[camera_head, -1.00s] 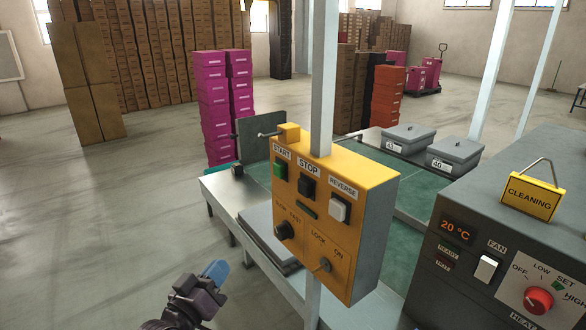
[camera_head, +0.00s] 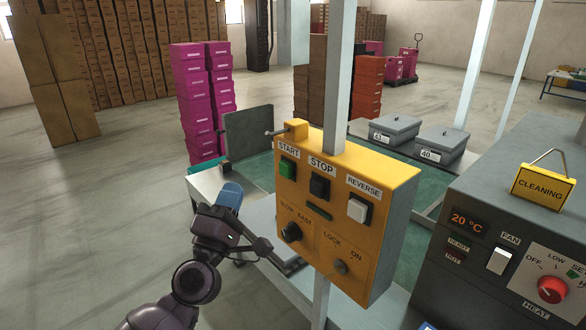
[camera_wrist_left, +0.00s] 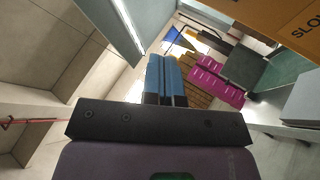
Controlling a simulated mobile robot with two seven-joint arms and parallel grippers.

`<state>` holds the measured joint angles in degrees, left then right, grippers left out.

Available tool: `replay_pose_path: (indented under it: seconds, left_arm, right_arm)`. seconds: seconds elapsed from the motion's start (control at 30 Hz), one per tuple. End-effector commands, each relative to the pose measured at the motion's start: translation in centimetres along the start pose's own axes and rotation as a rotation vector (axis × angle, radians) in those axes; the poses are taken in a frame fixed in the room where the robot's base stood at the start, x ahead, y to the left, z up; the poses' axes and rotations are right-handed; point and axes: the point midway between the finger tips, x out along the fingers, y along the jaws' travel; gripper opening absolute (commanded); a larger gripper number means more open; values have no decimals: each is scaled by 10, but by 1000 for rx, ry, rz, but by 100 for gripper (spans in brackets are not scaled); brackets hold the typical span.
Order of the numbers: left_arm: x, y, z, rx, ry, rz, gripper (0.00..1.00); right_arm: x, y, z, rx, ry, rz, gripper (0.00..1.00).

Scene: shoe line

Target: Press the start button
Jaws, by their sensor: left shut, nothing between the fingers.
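The green start button (camera_head: 287,168) sits at the upper left of the yellow control box (camera_head: 385,205), under a START label. Beside it on the same face are a black STOP button (camera_head: 320,187) and a white REVERSE button (camera_head: 358,209). My left gripper (camera_head: 229,194) is shut and empty, left of the box and lower than the start button, apart from it. In the left wrist view its blue fingertips (camera_wrist_left: 167,72) are together, and the box's lower corner (camera_wrist_left: 285,25) shows at the upper right; the start button is out of that view. My right gripper is not in view.
A grey post (camera_head: 341,80) rises behind the box. A grey heater unit (camera_head: 445,292) with a CLEANING sign (camera_head: 541,187) stands at the right. Open floor lies at the left.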

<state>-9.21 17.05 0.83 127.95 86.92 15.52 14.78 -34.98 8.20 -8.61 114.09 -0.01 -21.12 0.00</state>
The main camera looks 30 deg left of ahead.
Motion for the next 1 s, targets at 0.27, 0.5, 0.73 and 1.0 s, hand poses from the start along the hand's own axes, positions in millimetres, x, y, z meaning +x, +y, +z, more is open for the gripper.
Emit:
replay_pose_path:
  seconds: [0.27,0.5,0.73,1.0]
  left_arm:
    - [0,0,-8,-79,50,2,0]
    - [0,0,-8,-77,48,2,0]
    - [8,-5,-2,-77,48,3,0]
    - [31,-20,14,-77,48,4,0]
  right_arm:
    - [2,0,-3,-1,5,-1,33]
    - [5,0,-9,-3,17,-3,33]
    - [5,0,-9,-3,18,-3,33]
    - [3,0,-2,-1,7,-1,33]
